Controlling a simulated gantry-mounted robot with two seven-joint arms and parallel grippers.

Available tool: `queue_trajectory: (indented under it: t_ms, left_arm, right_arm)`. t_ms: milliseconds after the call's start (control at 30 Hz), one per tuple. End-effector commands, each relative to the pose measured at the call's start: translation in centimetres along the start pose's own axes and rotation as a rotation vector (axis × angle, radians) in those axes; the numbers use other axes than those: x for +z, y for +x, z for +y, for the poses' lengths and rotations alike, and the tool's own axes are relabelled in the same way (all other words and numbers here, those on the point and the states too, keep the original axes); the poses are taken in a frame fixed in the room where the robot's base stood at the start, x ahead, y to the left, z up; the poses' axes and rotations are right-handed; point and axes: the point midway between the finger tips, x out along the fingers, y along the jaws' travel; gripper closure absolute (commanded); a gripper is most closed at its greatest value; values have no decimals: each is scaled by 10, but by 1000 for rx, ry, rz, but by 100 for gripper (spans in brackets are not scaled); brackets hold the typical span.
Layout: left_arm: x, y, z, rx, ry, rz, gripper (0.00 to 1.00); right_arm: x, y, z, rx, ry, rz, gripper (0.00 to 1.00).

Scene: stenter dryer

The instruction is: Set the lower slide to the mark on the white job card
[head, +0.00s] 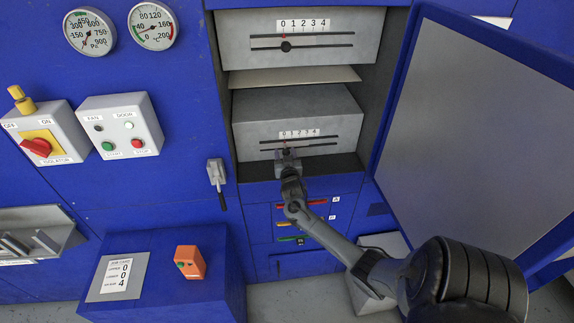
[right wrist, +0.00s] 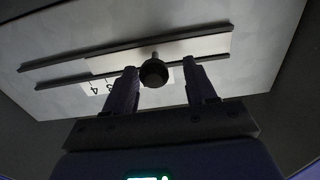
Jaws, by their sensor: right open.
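The lower slide (head: 340,144) is a slot in the lower grey box, with a 0 to 4 scale (head: 299,133) above it. Its dark round knob (right wrist: 153,73) shows in the right wrist view, between the two fingers of my right gripper (right wrist: 161,68). The fingers are open, with a gap visible on both sides. In the head view my right gripper (head: 288,156) covers most of the knob, near the 0 end. The white job card (head: 118,277) lies on the blue ledge at lower left; its large figures read 0, 0 and 4, its labels are hard to read. My left gripper is out of view.
The upper slide knob (head: 286,46) sits near 0. An open blue-framed door (head: 470,130) stands at right, near my right arm. A lever (head: 217,178), an orange device (head: 190,262) and the isolator box (head: 45,140) are at left.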

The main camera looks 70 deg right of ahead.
Motion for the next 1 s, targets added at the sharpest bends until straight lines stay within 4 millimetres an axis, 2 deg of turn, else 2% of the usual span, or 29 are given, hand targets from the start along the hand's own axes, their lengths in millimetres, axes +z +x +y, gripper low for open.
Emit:
queue_trajectory:
  t_ms: [300,500,700,1000]
  left_arm:
    - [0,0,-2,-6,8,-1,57]
    - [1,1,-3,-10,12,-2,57]
    - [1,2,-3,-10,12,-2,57]
    - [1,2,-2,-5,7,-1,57]
  right_arm:
    - [2,-53,-1,-3,1,-2,44]
    - [1,-81,-1,-3,0,-1,44]
    - [0,-95,-1,-3,1,1,44]
    - [0,-96,-1,-2,0,0,44]
